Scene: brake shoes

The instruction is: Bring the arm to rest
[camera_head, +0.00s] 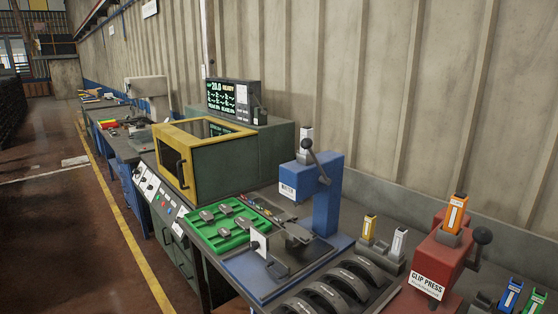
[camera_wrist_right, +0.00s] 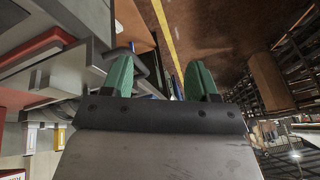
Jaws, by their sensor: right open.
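My right gripper (camera_wrist_right: 159,78) shows in the right wrist view, its two green fingers apart with nothing between them. Beyond the fingers I see brown floor with a yellow line. The edge of a bench with grey and red parts lies to the left of the fingers. Neither gripper nor arm shows in the head view. My left gripper is in no view.
In the head view the bench holds a blue press (camera_head: 327,200), a red clip press (camera_head: 441,262), a green tray (camera_head: 222,243), a yellow-framed machine (camera_head: 200,160) and several curved brake shoes (camera_head: 345,285). Open floor (camera_head: 80,220) lies to the left.

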